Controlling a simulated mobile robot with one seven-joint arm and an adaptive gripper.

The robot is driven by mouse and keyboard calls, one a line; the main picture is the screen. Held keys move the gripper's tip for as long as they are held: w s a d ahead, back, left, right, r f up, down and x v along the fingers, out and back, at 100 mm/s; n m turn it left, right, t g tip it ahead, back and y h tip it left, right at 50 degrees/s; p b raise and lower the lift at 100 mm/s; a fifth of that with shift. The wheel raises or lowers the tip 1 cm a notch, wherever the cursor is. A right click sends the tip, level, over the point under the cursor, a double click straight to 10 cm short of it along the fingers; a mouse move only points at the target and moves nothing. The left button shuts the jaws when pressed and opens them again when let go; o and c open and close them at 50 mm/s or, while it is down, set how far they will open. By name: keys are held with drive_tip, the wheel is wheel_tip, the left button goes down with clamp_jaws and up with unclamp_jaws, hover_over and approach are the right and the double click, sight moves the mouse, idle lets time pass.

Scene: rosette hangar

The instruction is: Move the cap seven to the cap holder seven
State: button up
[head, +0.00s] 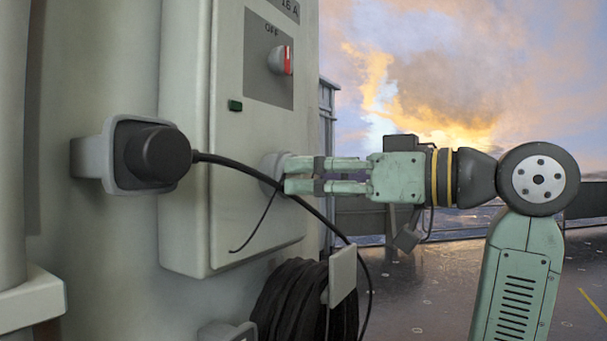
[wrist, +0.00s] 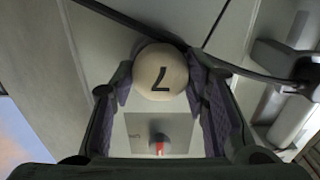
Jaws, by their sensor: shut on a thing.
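The cap seven (wrist: 160,70), a pale round disc with a black 7, sits between my fingertips in the wrist view, its number facing the camera. In the head view my gripper (head: 287,175) reaches in from the right, level, shut on this cap at the front of the grey switch box. The grey rounded edge (head: 270,165) beyond the fingertips seems to be the cap, close to or touching the box front. A thin dark cord (head: 258,225) hangs from near the fingertips. I cannot make out the cap holder seven; it may be hidden behind the cap.
A black plug (head: 158,155) sits in a grey socket at left. Its black cable (head: 235,164) passes close by my fingertips and shows beside the cap. The deck at right is open.

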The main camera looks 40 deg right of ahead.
clamp_jaws()
drive_tip(key=shift+s, duration=0.15)
drive_tip(key=shift+p+v, duration=0.7)
drive_tip(key=shift+v, duration=2.15)
drive_tip(key=shift+f, duration=0.1)
